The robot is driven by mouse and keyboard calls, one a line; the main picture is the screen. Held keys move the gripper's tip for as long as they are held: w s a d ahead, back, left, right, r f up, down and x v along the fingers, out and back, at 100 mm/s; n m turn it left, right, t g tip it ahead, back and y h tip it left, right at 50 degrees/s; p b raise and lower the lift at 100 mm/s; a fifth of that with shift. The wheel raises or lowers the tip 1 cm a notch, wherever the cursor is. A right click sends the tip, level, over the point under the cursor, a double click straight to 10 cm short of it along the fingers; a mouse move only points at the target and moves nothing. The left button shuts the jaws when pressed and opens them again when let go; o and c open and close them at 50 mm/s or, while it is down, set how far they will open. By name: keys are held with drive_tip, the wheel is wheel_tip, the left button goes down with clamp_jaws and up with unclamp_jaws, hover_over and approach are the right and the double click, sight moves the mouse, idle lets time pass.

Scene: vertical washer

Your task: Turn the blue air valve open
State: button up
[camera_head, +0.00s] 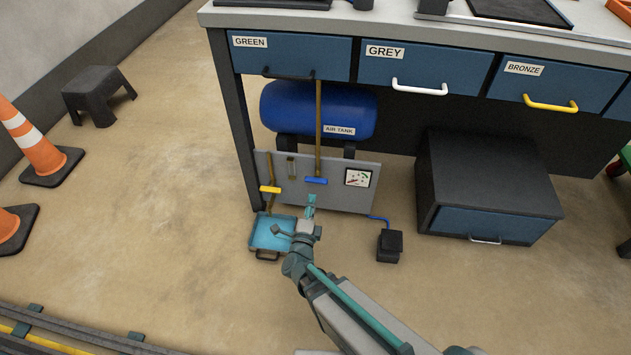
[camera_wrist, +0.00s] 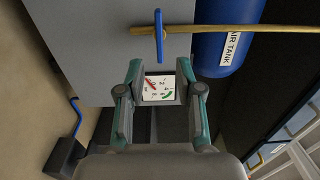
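The blue air valve (camera_head: 316,181) is a short bar handle on the front of a grey panel (camera_head: 333,198) under the workbench. Its handle lies across the brown vertical pipe (camera_head: 318,130). In the wrist view the blue handle (camera_wrist: 159,37) sits just beyond my fingertips, crosswise to the pipe. My gripper (camera_head: 311,199) is just below the valve in the head view. In the wrist view my gripper (camera_wrist: 160,68) has its two fingers apart with nothing held. The pressure gauge (camera_wrist: 158,88) shows between the fingers.
A yellow valve handle (camera_head: 270,189) is left of the blue one. A blue air tank (camera_head: 300,108) lies behind the panel. A light-blue tray (camera_head: 270,232) and a black pedal box (camera_head: 390,246) are on the floor.

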sight(316, 183)
drive_tip(key=shift+w+d+b, duration=0.2)
drive_tip(key=shift+w+b, duration=0.25)
drive_tip(key=shift+w, duration=1.25)
drive_tip(key=shift+w+d+b, duration=0.15)
drive_tip(key=shift+w+b, duration=0.25)
drive_tip(key=shift+w, duration=1.35)
drive_tip(key=shift+w+d+b, duration=0.2)
drive_tip(key=shift+w+b, duration=0.25)
drive_tip(key=shift+w, duration=1.25)
clamp_jaws()
